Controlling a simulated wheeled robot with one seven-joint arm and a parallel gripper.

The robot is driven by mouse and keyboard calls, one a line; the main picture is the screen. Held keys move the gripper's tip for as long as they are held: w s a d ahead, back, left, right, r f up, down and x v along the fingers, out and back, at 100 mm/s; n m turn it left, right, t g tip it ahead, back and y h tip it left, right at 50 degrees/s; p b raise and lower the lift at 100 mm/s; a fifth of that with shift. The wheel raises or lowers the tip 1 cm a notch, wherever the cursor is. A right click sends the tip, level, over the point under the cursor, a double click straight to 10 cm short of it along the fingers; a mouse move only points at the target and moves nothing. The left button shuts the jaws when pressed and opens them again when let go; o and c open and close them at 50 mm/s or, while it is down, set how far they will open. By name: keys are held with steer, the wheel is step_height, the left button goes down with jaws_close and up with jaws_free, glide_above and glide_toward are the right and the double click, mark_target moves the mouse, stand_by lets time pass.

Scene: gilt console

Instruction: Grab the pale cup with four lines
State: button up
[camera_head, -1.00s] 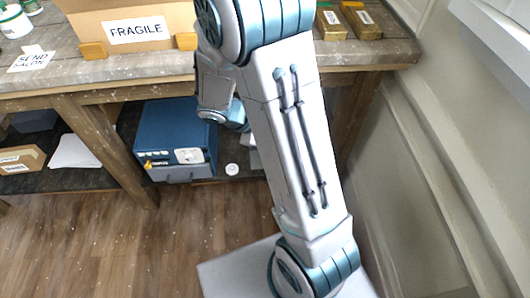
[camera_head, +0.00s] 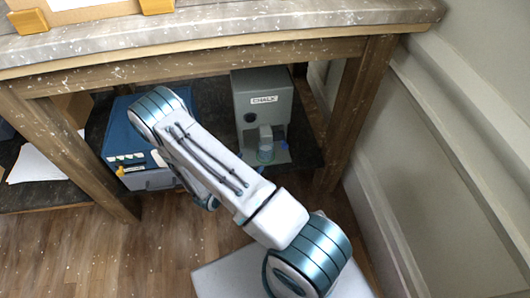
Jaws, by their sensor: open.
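I cannot make out a pale cup with four lines in the view now. A small greenish, see-through vessel (camera_head: 265,153) stands at the front of a grey machine on the lower shelf; no lines can be told on it. My arm reaches from the lower right up to the left, across the front of the shelf. My gripper does not show; the wrist end is hidden behind my own arm.
The grey machine (camera_head: 262,100) labelled CHALK stands on the lower shelf (camera_head: 305,150). A blue box-like device (camera_head: 122,138) is left of it. The tabletop (camera_head: 230,25) overhangs both. Table legs flank the shelf, and a panelled wall (camera_head: 440,150) bounds the right.

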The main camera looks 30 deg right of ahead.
steer(key=b, duration=0.2)
glide_toward(266, 146)
steer(key=shift+s+d+r, duration=0.3)
steer(key=shift+d+r, duration=0.1)
steer(key=shift+d, duration=0.2)
steer(key=shift+s+d+r, duration=0.25)
steer(key=shift+d+r, duration=0.15)
steer(key=shift+d, duration=0.2)
steer(key=shift+w+r+b+x, duration=0.15)
steer(key=shift+b+x, duration=0.35)
steer(key=shift+x, duration=1)
steer(key=shift+w+r+b+x, duration=0.15)
steer(key=shift+b+x, duration=0.35)
steer(key=shift+x, duration=1)
steer(key=shift+a, duration=0.1)
steer(key=c, duration=1.2)
steer(key=shift+o, duration=0.2)
steer(key=shift+r, duration=0.1)
